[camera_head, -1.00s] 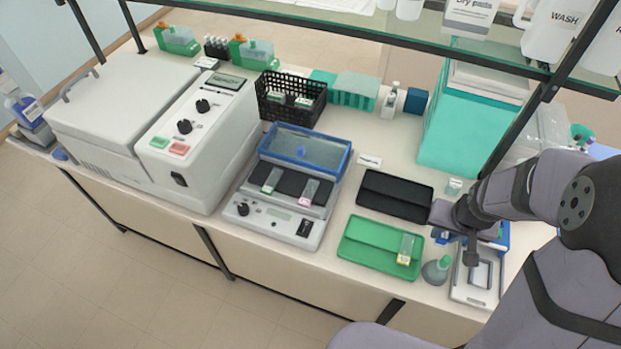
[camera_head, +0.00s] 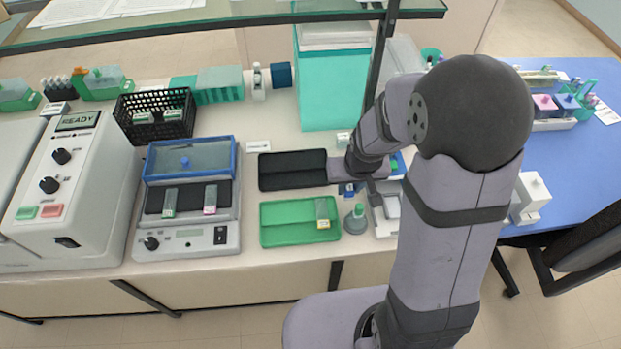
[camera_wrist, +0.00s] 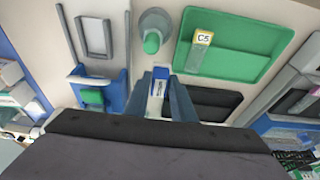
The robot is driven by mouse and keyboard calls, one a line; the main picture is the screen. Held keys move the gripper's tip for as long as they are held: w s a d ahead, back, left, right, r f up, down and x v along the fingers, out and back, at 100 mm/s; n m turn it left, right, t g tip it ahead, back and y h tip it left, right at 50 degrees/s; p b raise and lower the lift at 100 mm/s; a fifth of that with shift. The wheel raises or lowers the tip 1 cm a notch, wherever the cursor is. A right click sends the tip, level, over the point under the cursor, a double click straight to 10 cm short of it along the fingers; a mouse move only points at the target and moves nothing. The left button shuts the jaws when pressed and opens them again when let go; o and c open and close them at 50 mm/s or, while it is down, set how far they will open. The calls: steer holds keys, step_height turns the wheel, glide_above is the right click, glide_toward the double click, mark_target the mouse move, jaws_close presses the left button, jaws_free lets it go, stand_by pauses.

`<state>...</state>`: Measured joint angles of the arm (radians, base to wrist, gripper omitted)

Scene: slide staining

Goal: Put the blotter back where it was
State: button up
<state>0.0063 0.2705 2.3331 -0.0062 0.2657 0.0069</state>
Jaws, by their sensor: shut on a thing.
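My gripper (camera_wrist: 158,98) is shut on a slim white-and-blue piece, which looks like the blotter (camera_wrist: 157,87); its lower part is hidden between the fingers. In the head view my gripper (camera_head: 374,192) is partly covered by my arm, just right of and behind a flask with a green top (camera_head: 356,217). A white tray with a grey frame (camera_wrist: 95,38) lies beside the flask. A blue holder with a green block (camera_wrist: 97,82) stands behind that tray.
A green tray (camera_head: 285,222) with a slide labelled C5 (camera_wrist: 200,52) lies left of the flask. A black tray (camera_head: 292,170) lies behind it. The slide warmer (camera_head: 187,235) and a black basket (camera_head: 152,115) are farther left. A glass shelf (camera_head: 230,20) hangs above the bench.

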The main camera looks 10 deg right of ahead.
steer(key=f, duration=0.1)
steer(key=b, duration=0.1)
steer(key=f+b, duration=0.1)
steer(key=shift+w+d+f, duration=0.3)
steer(key=shift+w+d, duration=0.05)
steer(key=shift+w, duration=0.05)
steer(key=shift+m, duration=0.3)
steer(key=w, duration=0.1)
steer(key=w+b, duration=0.1)
steer(key=w+d+b, duration=0.1)
steer(key=w, duration=0.1)
steer(key=shift+r, duration=0.25)
steer(key=w+r, duration=0.4)
steer(key=w, duration=0.1)
steer(key=shift+s+d+f+p, duration=0.1)
steer(key=shift+s+f+p, duration=0.2)
steer(key=shift+f, duration=1.25)
steer(key=shift+s+a+f+p, duration=0.1)
steer(key=shift+s+f+p, duration=0.25)
steer(key=shift+f, duration=1.2)
steer(key=shift+s+d+f+p, duration=0.15)
steer(key=shift+s+f, duration=0.25)
steer(key=shift+f, duration=1.15)
